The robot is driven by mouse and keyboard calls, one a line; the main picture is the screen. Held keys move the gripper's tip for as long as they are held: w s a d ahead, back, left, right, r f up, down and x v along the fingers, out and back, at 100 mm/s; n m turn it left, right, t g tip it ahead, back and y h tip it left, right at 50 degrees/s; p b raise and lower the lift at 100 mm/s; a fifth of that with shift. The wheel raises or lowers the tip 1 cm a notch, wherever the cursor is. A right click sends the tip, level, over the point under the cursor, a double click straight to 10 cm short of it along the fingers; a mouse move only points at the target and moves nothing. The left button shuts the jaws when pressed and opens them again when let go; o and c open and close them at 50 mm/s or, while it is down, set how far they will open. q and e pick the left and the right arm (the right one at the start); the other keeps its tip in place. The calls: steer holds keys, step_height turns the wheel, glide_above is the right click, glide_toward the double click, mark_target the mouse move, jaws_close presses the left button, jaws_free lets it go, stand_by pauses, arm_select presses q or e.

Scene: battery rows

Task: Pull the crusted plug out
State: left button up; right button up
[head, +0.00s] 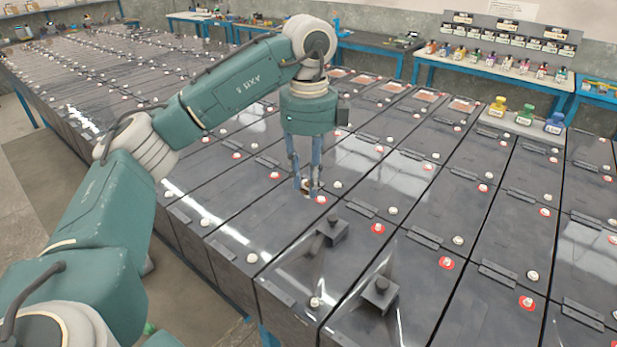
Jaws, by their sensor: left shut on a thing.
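My left gripper (308,188) points straight down over the battery rows. Its two blue-grey fingers are shut on a small brownish, pale-edged thing that looks like the crusted plug (306,184). The fingers hide most of it, and I cannot tell whether it is still seated in the battery top or clear of it. The dark battery (275,205) under the gripper has a red-ringed terminal close to the right fingertip. My right gripper is not in view.
Raised terminals dot the rows. Yellow, green and blue jars (525,114) stand on a pale tray at the back right. Blue benches with bottles (490,62) line the wall.

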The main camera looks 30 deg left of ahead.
arm_select(q)
steer(key=shift+r+p, duration=0.3)
steer(key=shift+r, duration=0.1)
steer(key=shift+r+p, duration=2.3)
steer(key=shift+r, duration=0.05)
